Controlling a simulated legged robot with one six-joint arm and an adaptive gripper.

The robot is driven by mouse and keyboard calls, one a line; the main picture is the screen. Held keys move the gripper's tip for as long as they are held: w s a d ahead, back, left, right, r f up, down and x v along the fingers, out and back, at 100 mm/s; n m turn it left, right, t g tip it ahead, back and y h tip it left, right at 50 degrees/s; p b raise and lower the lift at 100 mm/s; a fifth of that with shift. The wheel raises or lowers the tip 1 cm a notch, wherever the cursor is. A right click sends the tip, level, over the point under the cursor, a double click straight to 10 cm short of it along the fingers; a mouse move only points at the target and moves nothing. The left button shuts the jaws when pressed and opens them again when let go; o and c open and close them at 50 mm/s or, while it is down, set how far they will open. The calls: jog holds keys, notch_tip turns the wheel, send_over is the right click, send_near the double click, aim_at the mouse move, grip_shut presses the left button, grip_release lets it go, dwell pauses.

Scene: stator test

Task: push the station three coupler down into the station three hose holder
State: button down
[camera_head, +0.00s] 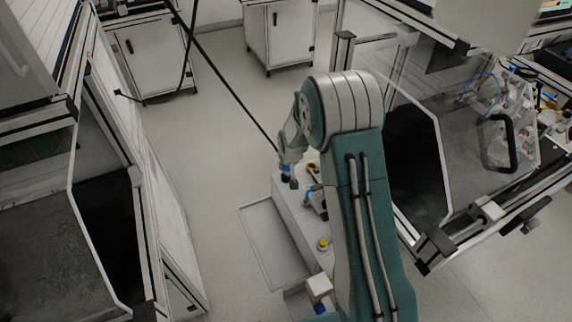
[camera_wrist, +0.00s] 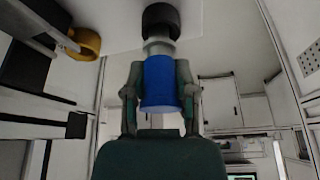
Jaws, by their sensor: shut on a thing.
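My gripper (camera_wrist: 159,92) is shut on a blue cylindrical coupler (camera_wrist: 159,80), with one finger on each side of it. A grey metal neck extends from the coupler's far end to a black round part (camera_wrist: 161,19) at the top of the wrist view. I cannot tell whether this black part is the hose holder or belongs to the coupler. In the head view my gripper (camera_head: 287,168) is small, at the far end of a white bench, with blue showing at it. The holder is not clearly visible there, and how deep the coupler sits cannot be told.
The white bench (camera_head: 290,219) carries a yellow button (camera_head: 323,244) and other small parts. A yellow ring (camera_wrist: 86,44) is left of the coupler in the wrist view. A black line (camera_head: 232,89) runs from the upper left towards my gripper. Framed workstations flank both sides.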

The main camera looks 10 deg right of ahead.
jog(key=shift+f, duration=0.55)
dwell(0.4)
jog(key=shift+c, duration=1.7)
grip_release()
jog(key=shift+d, duration=0.1)
jog(key=v, duration=1.1)
jog(key=shift+r, duration=0.4)
jog(key=shift+s+r, duration=0.1)
jog(key=shift+s, duration=0.05)
jog(key=s+r, duration=1.4)
jog(key=r, duration=0.2)
jog(key=s+r+t, duration=0.1)
jog(key=s+r, duration=0.3)
jog(key=s, duration=1.2)
jog(key=shift+s+a, duration=0.25)
